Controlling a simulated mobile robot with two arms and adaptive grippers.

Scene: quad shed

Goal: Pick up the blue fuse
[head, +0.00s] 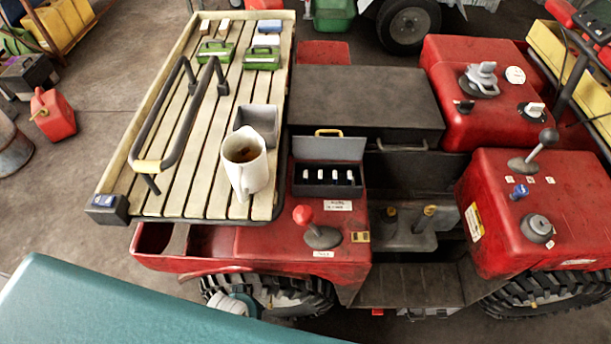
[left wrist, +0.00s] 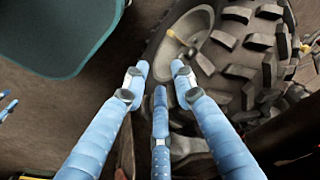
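A small blue block with a pale face, possibly the blue fuse (head: 104,201), lies on a dark box at the rack's near left corner in the head view. It is too small to identify surely. My left gripper (left wrist: 158,82) shows in the left wrist view with its blue fingers spread and nothing between them. It is low beside a tyre (left wrist: 235,50), away from the rack top; I cannot make it out in the head view. Small blue tips (left wrist: 7,108) at the left wrist view's edge look like part of my right gripper; its state cannot be told.
The slatted rack (head: 190,130) carries a bent handrail (head: 200,115), a white jug (head: 245,165), a grey tray and green boxes. An open case (head: 328,178) with several white-topped pieces and a red-knobbed lever (head: 304,216) are right of it. A teal surface (head: 100,305) fills the lower left.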

